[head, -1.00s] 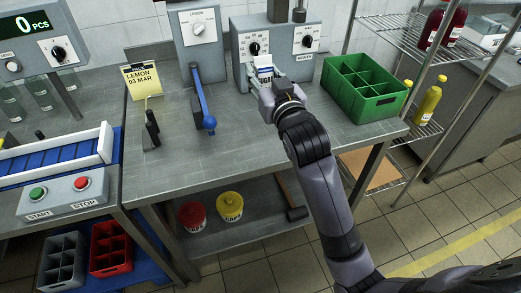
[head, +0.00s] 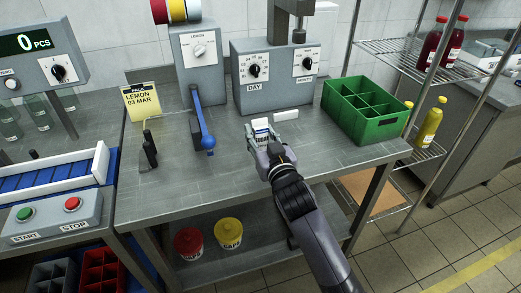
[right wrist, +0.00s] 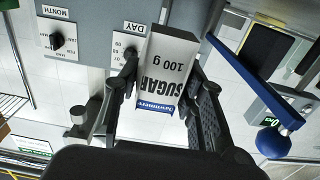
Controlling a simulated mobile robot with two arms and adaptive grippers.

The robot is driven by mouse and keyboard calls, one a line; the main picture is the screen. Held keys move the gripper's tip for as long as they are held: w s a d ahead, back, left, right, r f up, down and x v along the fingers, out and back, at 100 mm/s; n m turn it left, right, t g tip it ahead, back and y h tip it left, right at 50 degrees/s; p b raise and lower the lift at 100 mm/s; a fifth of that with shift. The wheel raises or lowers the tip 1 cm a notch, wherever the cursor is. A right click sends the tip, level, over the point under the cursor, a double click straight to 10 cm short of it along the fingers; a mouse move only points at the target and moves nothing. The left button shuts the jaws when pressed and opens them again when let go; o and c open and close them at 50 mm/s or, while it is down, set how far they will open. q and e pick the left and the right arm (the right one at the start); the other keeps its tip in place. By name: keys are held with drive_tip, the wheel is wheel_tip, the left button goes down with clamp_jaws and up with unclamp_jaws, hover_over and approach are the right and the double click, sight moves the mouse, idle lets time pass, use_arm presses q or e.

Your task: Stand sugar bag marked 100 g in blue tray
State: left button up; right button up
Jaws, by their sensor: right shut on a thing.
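My right gripper (head: 263,139) is shut on a small white and blue sugar bag (head: 261,126), over the grey bench in front of the DAY/MONTH machine. In the right wrist view the same bag (right wrist: 166,72) sits between the two fingers (right wrist: 160,105); its face reads SUGAR and 100 g, with lettering inverted in that picture. In the head view the bag looks close to upright; whether its base touches the bench I cannot tell. I see no tray I can clearly name as the blue tray. My left gripper is not in view.
The DAY/MONTH machine (head: 275,75) stands behind the bag, with a small white block (head: 286,115) near its foot. A LEMON machine with a blue lever (head: 203,122) is to the left, a green crate (head: 365,108) to the right.

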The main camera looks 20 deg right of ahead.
drive_tip(key=shift+f+b, duration=0.35)
drive_tip(key=shift+f, duration=1.9)
drive_tip(key=shift+f, duration=0.2)
drive_tip(key=o, duration=1.2)
